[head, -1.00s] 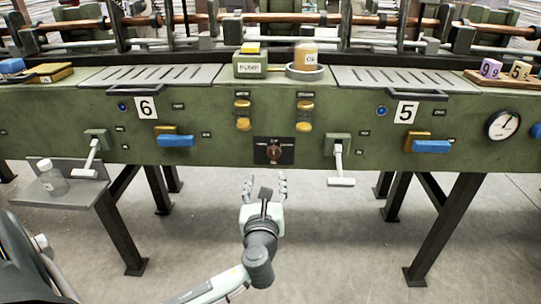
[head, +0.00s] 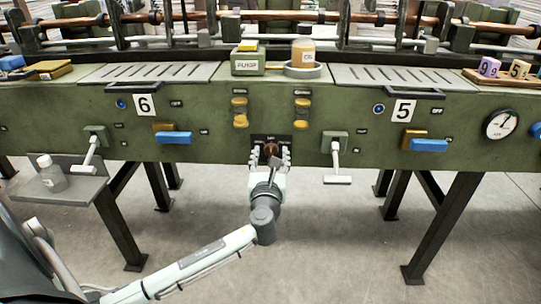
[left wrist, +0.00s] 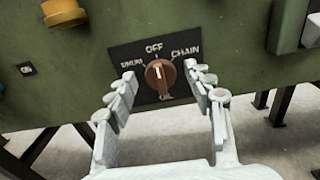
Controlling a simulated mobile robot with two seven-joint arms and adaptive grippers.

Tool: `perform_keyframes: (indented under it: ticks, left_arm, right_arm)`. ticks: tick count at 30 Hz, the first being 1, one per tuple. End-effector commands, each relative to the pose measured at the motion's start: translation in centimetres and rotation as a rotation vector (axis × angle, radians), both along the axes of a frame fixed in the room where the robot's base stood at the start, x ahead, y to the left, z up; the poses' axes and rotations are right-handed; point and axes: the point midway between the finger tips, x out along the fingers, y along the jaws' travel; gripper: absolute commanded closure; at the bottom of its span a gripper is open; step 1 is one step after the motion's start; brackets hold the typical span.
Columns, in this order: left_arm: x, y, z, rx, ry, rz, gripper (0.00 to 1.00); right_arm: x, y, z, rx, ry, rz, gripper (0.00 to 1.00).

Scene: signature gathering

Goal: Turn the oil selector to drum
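The oil selector is a round brown knob (left wrist: 160,75) on a black plate (left wrist: 125,54) on the green machine front. The plate reads OFF at the top, CHAIN at the right and a partly covered word, seemingly DRUM, at the left. The knob's white mark points up, near OFF. My left gripper (left wrist: 162,88) is open, its fingers on either side of the knob in the left wrist view; I cannot tell whether they touch it. In the head view the left gripper (head: 270,158) partly covers the plate and knob (head: 271,149). My right gripper is not in view.
White-ended levers (head: 91,155) and (head: 337,160) hang left and right of the selector. Yellow knobs (head: 240,121) sit above it. A small shelf (head: 85,188) with a bottle (head: 50,174) is at the left. Table legs and open floor lie below.

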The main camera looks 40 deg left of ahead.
Motion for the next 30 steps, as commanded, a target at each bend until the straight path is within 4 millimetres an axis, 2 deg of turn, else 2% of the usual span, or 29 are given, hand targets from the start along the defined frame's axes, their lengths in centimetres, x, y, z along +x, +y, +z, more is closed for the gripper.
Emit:
perform_keyframes:
  ticks: [2, 11, 20, 30]
  left_arm:
    - [-0.02, -0.01, -0.01, 0.000, 0.000, 0.000, 0.59]
    - [-0.03, -0.03, -0.02, 0.000, 0.000, 0.000, 0.96]
    - [-0.04, -0.03, -0.04, -0.033, -0.019, 0.000, 0.97]
    - [-0.08, 0.01, -0.09, -0.221, -0.134, 0.001, 0.97]
  right_arm:
    - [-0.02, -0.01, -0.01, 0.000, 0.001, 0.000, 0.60]
    - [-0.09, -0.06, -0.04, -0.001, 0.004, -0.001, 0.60]
    - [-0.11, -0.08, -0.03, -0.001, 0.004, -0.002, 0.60]
    - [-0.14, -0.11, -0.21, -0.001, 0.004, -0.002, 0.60]
